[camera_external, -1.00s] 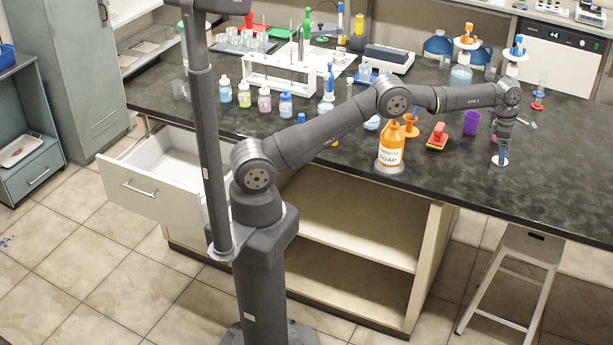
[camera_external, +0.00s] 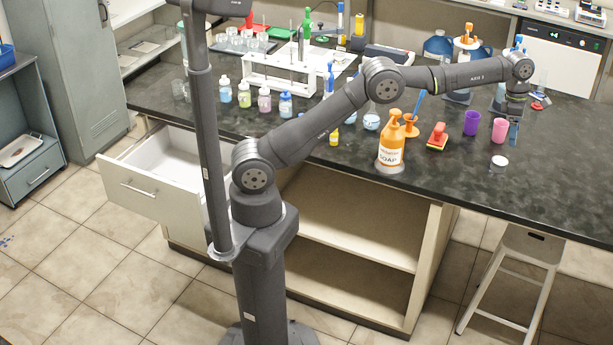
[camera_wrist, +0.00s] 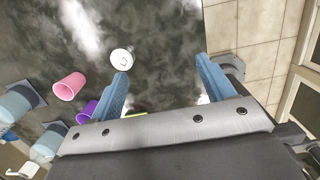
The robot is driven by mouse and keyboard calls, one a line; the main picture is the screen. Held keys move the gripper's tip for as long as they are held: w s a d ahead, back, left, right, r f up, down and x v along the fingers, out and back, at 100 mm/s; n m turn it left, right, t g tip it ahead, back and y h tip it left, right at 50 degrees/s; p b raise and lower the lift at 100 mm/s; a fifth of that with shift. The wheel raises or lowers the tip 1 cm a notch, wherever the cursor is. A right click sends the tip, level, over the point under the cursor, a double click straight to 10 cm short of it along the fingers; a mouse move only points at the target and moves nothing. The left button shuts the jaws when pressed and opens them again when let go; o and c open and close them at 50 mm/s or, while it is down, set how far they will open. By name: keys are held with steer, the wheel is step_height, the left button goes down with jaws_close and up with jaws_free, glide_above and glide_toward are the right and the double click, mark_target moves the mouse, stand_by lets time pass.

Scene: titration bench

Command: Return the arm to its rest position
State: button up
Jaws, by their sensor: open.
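My arm reaches from its column out over the right part of the dark bench. My gripper (camera_external: 513,131) hangs above the bench at the right, near a pink cup. In the wrist view my gripper (camera_wrist: 163,80) shows two blue fingers spread wide apart with nothing between them but bench surface below. A small round white-topped object (camera_external: 499,163) stands on the bench in front of the gripper; it also shows in the wrist view (camera_wrist: 122,59), beyond the left finger and apart from it.
The pink cup (camera_external: 500,130), purple cup (camera_external: 472,122), red brush-like item (camera_external: 437,136) and orange soap bottle (camera_external: 391,143) stand along the bench. A white tube rack (camera_external: 284,75) and small bottles are further left. An open drawer (camera_external: 150,195) juts out. The bench's front right is clear.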

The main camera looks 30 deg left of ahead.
steer(key=w+a+r+m, duration=0.1)
steer(key=w+a+r, duration=0.2)
steer(key=w+a, duration=1)
steer(key=shift+a+r+m, duration=0.4)
steer(key=shift+a, duration=0.5)
steer(key=shift+w, duration=0.1)
